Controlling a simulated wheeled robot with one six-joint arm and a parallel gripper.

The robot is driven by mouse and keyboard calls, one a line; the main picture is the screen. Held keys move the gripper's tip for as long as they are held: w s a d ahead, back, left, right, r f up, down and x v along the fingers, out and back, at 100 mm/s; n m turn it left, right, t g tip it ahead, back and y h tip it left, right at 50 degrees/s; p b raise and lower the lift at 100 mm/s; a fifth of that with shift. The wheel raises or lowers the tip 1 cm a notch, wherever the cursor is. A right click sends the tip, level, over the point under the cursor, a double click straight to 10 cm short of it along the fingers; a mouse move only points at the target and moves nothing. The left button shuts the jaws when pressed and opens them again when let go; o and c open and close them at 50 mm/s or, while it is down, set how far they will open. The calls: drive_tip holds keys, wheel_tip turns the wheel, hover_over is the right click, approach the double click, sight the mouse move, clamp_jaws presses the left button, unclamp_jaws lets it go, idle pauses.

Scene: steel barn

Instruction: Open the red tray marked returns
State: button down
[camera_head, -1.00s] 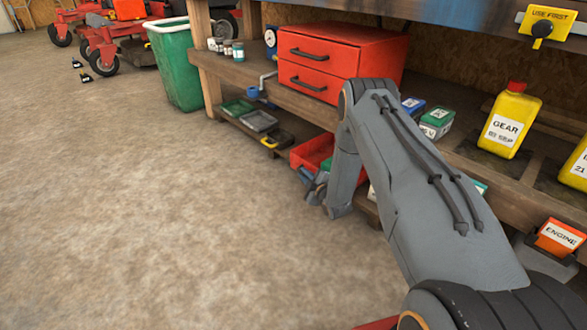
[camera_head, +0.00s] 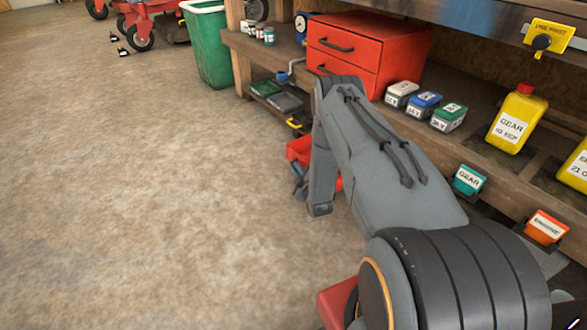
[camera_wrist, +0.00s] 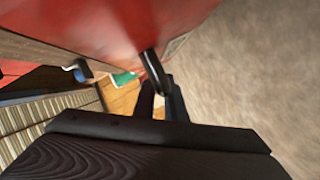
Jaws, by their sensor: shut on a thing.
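The red tray (camera_head: 298,148) shows at the lower shelf, under the bench with the red drawers, and it stands out past the shelf's front. My arm hides most of it. In the wrist view the red tray (camera_wrist: 110,25) fills the upper part, with a dark handle (camera_wrist: 151,68) on its front. A pale label beside the handle is seen too steeply to read. My gripper (camera_wrist: 162,92) is shut on that handle. In the head view my gripper (camera_head: 299,184) is partly hidden behind my arm, at the tray's front.
A red two-drawer cabinet (camera_head: 365,50) and several labelled boxes stand on the bench shelf. A green tray (camera_head: 265,88) and a grey tray (camera_head: 286,103) lie on the lower shelf. A green bin (camera_head: 208,45) stands at the bench's end.

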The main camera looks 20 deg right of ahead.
drive_tip(key=c, duration=2.1)
unclamp_jaws()
drive_tip(key=shift+p+v, duration=1.6)
drive_tip(key=shift+v, duration=2.35)
